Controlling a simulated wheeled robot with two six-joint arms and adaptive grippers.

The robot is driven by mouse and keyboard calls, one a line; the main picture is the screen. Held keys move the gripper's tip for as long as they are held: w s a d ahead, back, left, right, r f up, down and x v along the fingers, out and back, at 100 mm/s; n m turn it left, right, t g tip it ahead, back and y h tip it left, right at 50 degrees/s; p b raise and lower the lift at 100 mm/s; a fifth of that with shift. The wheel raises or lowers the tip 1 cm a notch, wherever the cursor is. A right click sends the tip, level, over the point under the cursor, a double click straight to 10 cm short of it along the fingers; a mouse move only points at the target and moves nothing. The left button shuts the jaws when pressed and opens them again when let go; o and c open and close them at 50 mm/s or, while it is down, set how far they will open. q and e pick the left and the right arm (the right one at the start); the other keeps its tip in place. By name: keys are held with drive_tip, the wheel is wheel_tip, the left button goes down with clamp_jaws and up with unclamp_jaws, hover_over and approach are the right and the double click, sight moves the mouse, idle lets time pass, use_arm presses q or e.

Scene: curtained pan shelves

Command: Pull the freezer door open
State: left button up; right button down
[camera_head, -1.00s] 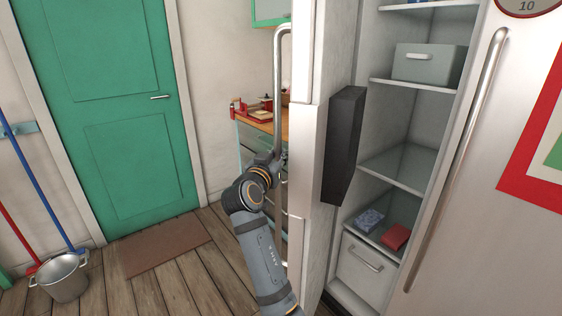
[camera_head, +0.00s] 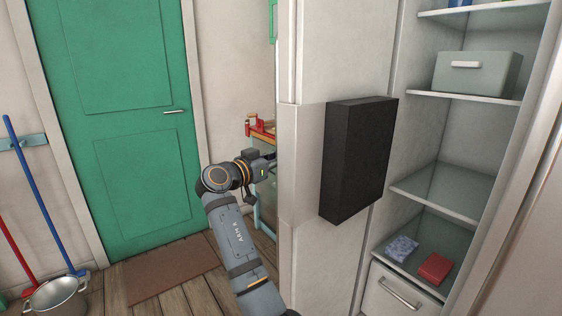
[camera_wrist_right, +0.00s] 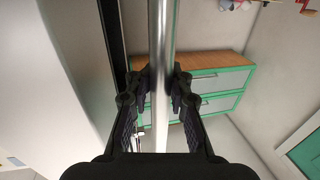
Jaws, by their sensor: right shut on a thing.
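The freezer door (camera_head: 345,55) stands open, with its inner face and a black box-shaped bin (camera_head: 350,160) on it turned toward me. My right gripper (camera_wrist_right: 160,90) is shut around the door's vertical metal handle (camera_wrist_right: 161,30), with one finger on each side of the bar. In the head view my right gripper (camera_head: 266,162) is at the door's far side, its fingertips and the handle mostly hidden by the door edge. My left gripper is not in view.
The freezer interior shows shelves with a grey bin (camera_head: 475,75), a blue patterned pack (camera_head: 402,248), a red box (camera_head: 435,269) and a lower drawer (camera_head: 396,292). A green room door (camera_head: 120,130), a mat (camera_head: 172,272) and a bucket (camera_head: 60,298) are at left.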

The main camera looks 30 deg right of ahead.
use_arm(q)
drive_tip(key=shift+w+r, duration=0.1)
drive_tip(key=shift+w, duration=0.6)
use_arm(e)
drive_tip(key=shift+w+g, duration=0.3)
drive_tip(key=shift+w, duration=0.25)
drive_tip(key=c, duration=1.5)
unclamp_jaws()
drive_tip(key=shift+o, duration=1.4)
drive_tip(key=shift+a, duration=0.2)
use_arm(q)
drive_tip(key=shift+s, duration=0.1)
use_arm(e)
drive_tip(key=shift+d+r, duration=0.1)
drive_tip(key=shift+d, duration=0.05)
wheel_tip(320, 180, up, 10)
